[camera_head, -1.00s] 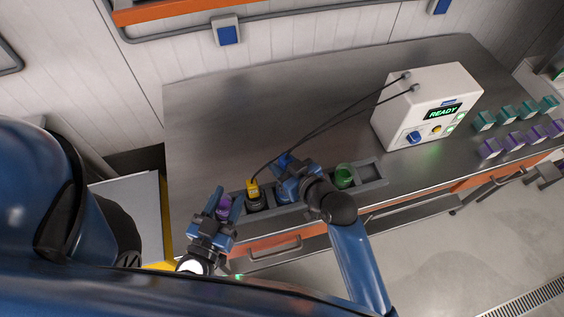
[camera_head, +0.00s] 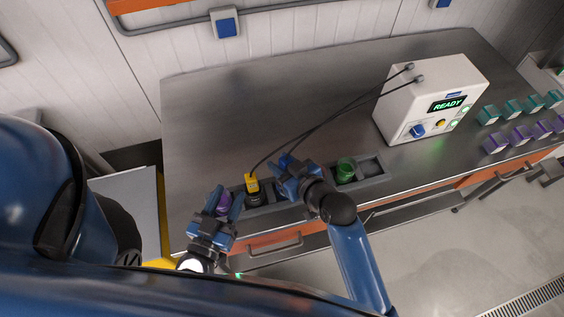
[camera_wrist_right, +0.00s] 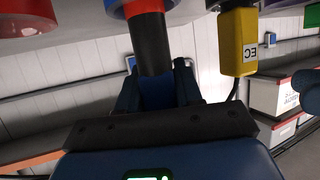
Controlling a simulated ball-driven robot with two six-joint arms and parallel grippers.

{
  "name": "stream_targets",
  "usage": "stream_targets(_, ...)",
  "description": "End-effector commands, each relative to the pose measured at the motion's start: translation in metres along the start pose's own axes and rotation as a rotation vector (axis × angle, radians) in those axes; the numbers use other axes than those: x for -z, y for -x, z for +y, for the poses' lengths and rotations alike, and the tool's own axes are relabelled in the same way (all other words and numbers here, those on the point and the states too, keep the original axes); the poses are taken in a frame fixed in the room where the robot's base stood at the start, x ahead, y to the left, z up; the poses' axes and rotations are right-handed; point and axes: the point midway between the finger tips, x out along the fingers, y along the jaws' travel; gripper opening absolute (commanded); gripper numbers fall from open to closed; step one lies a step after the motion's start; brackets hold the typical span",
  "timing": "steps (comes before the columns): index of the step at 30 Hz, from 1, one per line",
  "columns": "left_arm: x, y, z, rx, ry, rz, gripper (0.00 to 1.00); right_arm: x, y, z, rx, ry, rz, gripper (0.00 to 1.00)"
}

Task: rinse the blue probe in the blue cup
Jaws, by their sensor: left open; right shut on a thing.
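My right gripper (camera_head: 289,176) is shut on the blue probe (camera_head: 285,161) over the rack on the bench. In the right wrist view the blue probe (camera_wrist_right: 157,90) sits between the fingers, its black part pointing up the picture. A blue rim, likely the blue cup (camera_wrist_right: 115,9), shows at the top edge there, beside a red band. I cannot tell how deep the probe tip is. In the head view my right gripper hides the blue cup. My left gripper (camera_head: 226,199) is open, its fingers around the purple cup (camera_head: 223,205) at the rack's left end.
A yellow probe (camera_head: 252,184) stands in the rack between my grippers. A green cup (camera_head: 345,170) is right of my right gripper. Black cables run to the white READY box (camera_head: 435,95). Teal and purple blocks (camera_head: 525,105) stand far right. The bench behind the rack is clear.

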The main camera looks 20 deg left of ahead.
Motion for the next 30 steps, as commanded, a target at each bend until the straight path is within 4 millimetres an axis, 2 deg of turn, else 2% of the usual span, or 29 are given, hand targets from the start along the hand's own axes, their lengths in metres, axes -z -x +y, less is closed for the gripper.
stream_targets(18,-0.023,-0.001,0.0,0.0,0.0,0.0,0.46,-0.027,-0.011,0.0,0.0,-0.001,0.0,0.0)
stream_targets(30,-0.024,-0.001,0.0,0.0,0.0,0.0,0.46,-0.028,-0.012,0.0,0.0,0.0,0.0,0.0)
